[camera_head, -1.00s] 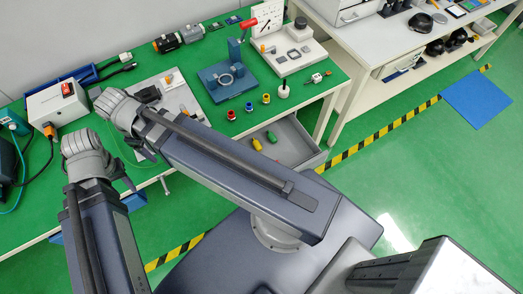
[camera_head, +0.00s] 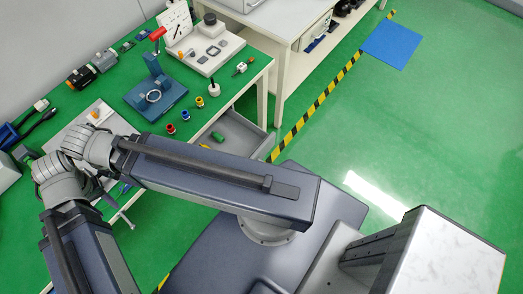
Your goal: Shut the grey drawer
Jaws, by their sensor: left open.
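The grey drawer (camera_head: 246,132) stands open under the front of the green-topped workbench (camera_head: 238,82). A green item (camera_head: 217,137) lies in it, with a yellow one partly hidden beside it. My left arm (camera_head: 200,180) crosses in front of the drawer's near part and covers it. The arm folds back at the elbow at the left of the picture, over the bench's front edge. My left gripper is open; its fingertips are mostly hidden by the arm, and I see nothing held. My right gripper is not in view.
On the bench are a blue fixture (camera_head: 157,96) with a red-handled press, a white board (camera_head: 207,48) and small coloured parts. A white side table (camera_head: 285,22) stands to the right. A yellow-black floor stripe (camera_head: 322,95) and a blue mat (camera_head: 391,44) lie on open green floor.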

